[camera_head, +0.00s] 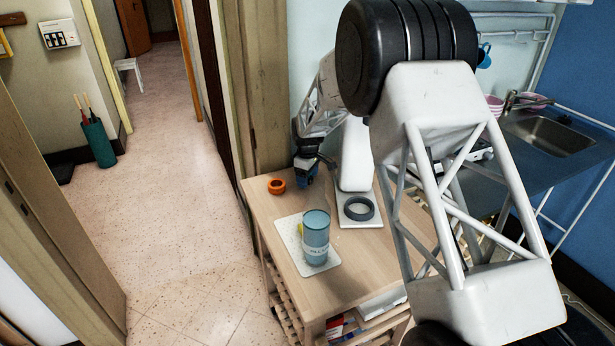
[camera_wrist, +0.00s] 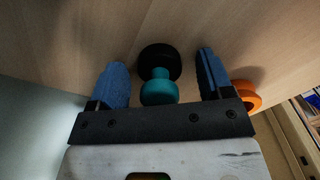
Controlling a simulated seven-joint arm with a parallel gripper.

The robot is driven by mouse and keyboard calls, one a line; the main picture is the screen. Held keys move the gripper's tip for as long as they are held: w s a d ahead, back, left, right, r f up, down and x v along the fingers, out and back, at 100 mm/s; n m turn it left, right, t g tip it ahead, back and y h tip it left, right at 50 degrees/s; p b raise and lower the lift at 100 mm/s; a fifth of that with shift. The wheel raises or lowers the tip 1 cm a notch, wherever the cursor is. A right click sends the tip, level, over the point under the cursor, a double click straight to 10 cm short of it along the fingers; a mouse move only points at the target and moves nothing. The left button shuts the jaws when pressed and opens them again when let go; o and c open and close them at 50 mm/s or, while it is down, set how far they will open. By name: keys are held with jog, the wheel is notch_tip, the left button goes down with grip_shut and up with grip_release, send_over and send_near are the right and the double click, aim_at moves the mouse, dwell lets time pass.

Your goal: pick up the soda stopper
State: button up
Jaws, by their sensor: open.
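A soda stopper, seemingly the piece with a black round end and a teal round end (camera_wrist: 159,75), is in the wrist view on the wooden tabletop (camera_head: 262,206). It lies between the two blue fingers of my gripper (camera_wrist: 163,62), with a gap on both sides. My gripper is open and holds nothing. In the head view my gripper (camera_head: 305,178) is low over the back left part of the table. The stopper cannot be made out there; the gripper seems to hide it.
An orange ring (camera_head: 277,186) lies close beside my gripper and shows in the wrist view (camera_wrist: 245,94). A dark ring (camera_head: 358,208) lies at right.

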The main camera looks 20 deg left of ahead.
jog(key=shift+c, duration=0.4)
jog(key=c, duration=0.9)
jog(key=shift+r, duration=0.1)
jog(key=shift+r, duration=0.8)
jog(key=shift+s+a+r, duration=0.15)
jog(key=shift+s+r, duration=0.05)
jog(key=shift+r, duration=0.75)
jog(key=s+a, duration=2)
jog(key=s, duration=0.4)
jog(key=shift+a, duration=0.35)
jog(key=shift+f, duration=0.1)
jog(key=shift+w, duration=0.1)
